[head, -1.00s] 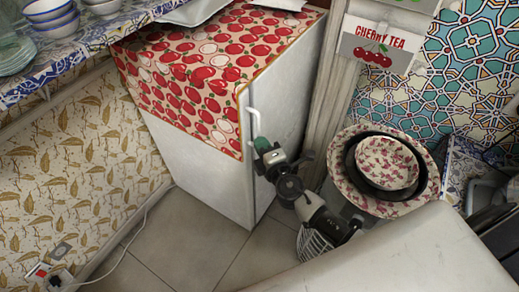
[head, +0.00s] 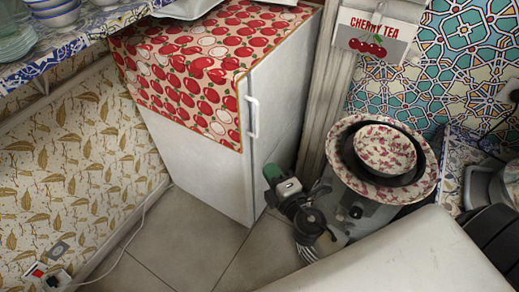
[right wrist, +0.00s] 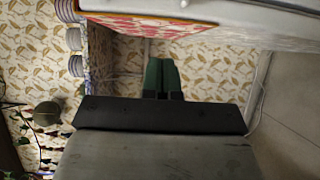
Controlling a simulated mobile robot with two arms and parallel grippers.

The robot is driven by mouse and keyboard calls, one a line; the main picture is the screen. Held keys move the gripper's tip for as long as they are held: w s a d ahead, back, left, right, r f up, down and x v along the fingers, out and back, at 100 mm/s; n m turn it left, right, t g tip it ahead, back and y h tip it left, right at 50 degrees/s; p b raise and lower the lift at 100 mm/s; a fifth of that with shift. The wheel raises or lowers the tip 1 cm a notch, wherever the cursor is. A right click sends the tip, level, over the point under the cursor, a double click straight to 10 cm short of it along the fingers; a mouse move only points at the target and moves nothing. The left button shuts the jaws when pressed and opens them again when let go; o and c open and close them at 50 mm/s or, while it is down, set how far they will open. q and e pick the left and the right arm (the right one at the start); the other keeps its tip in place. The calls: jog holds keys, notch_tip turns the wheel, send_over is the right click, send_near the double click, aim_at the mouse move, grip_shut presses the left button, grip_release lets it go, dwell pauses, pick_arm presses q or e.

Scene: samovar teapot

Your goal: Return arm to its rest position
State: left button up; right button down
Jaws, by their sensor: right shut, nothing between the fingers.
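My right gripper (head: 270,172) shows in the head view in front of the white fridge, to the right of its lower door edge. Its green fingertips point up and left, clear of the fridge. In the right wrist view the green fingers (right wrist: 162,76) are closed together with nothing between them. My right arm runs from the gripper down and right, toward the white surface at the bottom. My left gripper is in neither view.
The fridge (head: 205,165) with a cherry-print cloth (head: 190,70) stands at the centre. Patterned bowls (head: 385,155) stand at the right. A shelf with dishes (head: 55,15) is at upper left. A cable and socket (head: 58,278) are at lower left. Tiled floor (head: 190,240) is free.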

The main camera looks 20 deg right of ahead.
jog(key=s+d+f+m+g+h, duration=0.1)
jog(key=s+d+f+m+g, duration=0.2)
jog(key=f, duration=0.7)
jog(key=s+f+m+g, duration=0.3)
jog(key=s+f, duration=0.1)
jog(key=f, duration=0.6)
jog(key=s+d+f+m+g+h, duration=0.1)
jog(key=s+d+f+m+g, duration=0.2)
jog(key=f, duration=0.7)
jog(key=s+f+m+g, duration=0.2)
jog(key=s+f, duration=0.3)
jog(key=s, duration=0.3)
jog(key=s+a+f+m+g, duration=0.1)
jog(key=s+f+m+g, duration=0.2)
jog(key=s, duration=0.6)
jog(key=s+a+f+m+g+p, duration=0.1)
jog(key=s+f+m+g, duration=0.1)
jog(key=s+f, duration=0.4)
jog(key=shift+s+a+f+m+g, duration=0.15)
jog(key=shift+s+f+m+g, duration=0.25)
jog(key=shift+s, duration=0.85)
jog(key=shift+r, duration=0.1)
